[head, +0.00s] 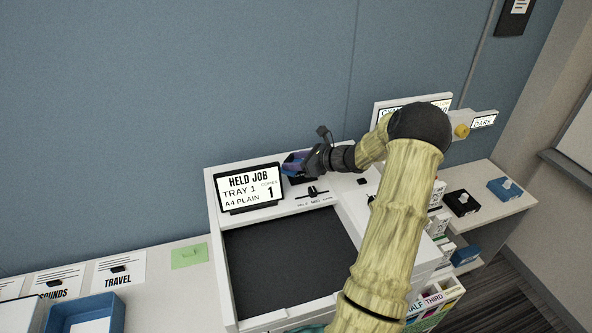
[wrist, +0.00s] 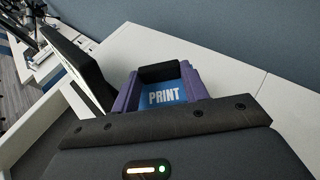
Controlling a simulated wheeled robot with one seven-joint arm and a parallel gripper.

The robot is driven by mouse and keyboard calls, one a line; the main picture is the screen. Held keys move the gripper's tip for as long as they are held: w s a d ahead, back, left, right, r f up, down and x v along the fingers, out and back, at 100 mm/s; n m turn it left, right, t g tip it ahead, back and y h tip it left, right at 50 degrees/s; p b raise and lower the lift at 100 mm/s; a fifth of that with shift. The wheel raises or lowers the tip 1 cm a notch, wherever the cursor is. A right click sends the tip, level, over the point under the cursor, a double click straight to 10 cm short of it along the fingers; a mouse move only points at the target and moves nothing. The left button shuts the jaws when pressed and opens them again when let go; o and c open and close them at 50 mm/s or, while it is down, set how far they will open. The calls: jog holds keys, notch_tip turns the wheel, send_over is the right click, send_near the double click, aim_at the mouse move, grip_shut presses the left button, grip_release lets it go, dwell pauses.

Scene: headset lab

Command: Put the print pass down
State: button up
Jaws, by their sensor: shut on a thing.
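The print pass (wrist: 163,96) is a blue card with white PRINT lettering, seen in the wrist view between the purple fingers of my gripper (wrist: 161,80). My gripper is shut on it. In the head view my gripper (head: 294,163) is over the back of the white printer, just right of its HELD JOB screen (head: 250,188). A black block (wrist: 160,72) shows just past the card in the wrist view. A dark pad (head: 302,179) lies under the gripper in the head view. I cannot tell whether the pass touches either.
The printer's dark glass (head: 285,262) is in front of the gripper, with a slider (head: 316,191) between. A blue tray (head: 88,315), paper cards and a green note (head: 189,256) are at left. Black (head: 461,203) and blue (head: 504,189) boxes stand at right.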

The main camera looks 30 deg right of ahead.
aim_at(295, 178)
jog(key=f, duration=0.1)
jog(key=f+p, duration=0.1)
jog(key=f, duration=0.1)
jog(key=shift+w+a, duration=0.1)
jog(key=shift+a, duration=0.1)
jog(key=shift+d+f, duration=0.1)
jog(key=shift+f, duration=0.45)
jog(key=o, duration=1)
jog(key=shift+f, duration=0.1)
jog(key=shift+c, duration=0.2)
jog(key=shift+r, duration=0.25)
jog(key=b+v, duration=0.3)
jog(key=v, duration=0.8)
jog(key=shift+f+b, duration=0.2)
jog(key=shift+b, duration=0.15)
jog(key=shift+s+d+r, duration=0.2)
jog(key=shift+s+r, duration=0.05)
jog(key=shift+s, duration=0.2)
